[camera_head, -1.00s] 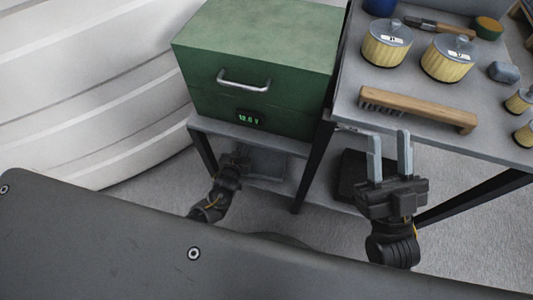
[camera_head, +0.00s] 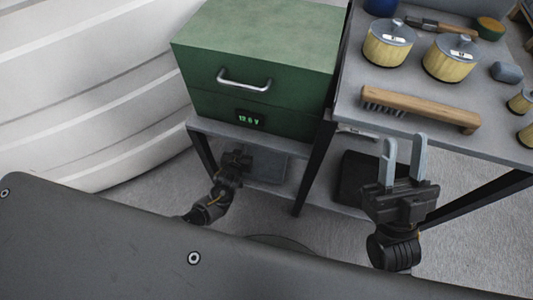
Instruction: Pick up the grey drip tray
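A flat grey panel-like thing, which looks like the grey drip tray (camera_head: 268,166), lies low under the table that bears the green box. The table top and my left gripper hide part of it. My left gripper (camera_head: 243,152) is at its left edge, below the table's front edge. Its fingers are dark and hard to make out, and I cannot tell if they touch the tray. My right gripper (camera_head: 404,152) is open and empty, fingers up, in front of the right-hand table and away from the tray.
The green box (camera_head: 255,70) with a handle and a lit display stands on the left table (camera_head: 215,129). Table legs stand between the two grippers.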

